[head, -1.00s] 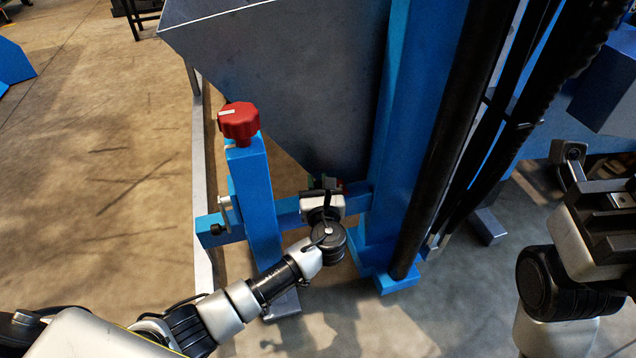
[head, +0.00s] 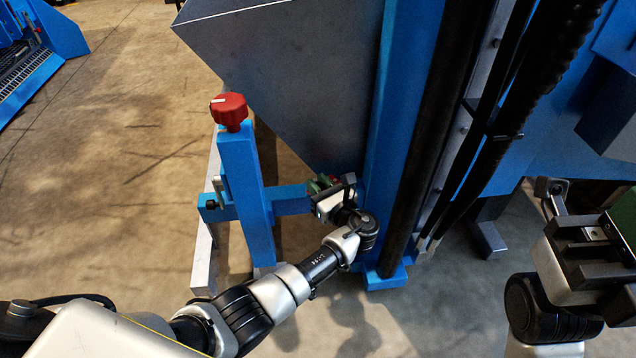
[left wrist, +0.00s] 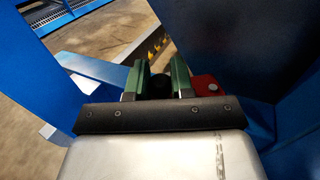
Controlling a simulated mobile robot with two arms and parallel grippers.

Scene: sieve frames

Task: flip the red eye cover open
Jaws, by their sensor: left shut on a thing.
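My left gripper (head: 323,186) is low beside the blue column, by the blue crossbar. In the left wrist view its green fingers (left wrist: 157,80) are closed around a small dark round part (left wrist: 159,86). A red piece (left wrist: 208,88) with a small round mark, apparently the eye cover, sits just right of the right finger, partly hidden. I cannot tell whether the dark part belongs to it, nor how far the cover is turned. In the head view the gripper hides this spot. My right gripper (head: 600,245) is at the right edge; its finger gap is unclear.
A red knob (head: 229,110) tops a blue post (head: 246,190) left of the gripper. A grey hopper (head: 290,80) hangs above. The blue column (head: 402,130) and black hoses (head: 500,140) stand right. Open floor (head: 110,150) lies left.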

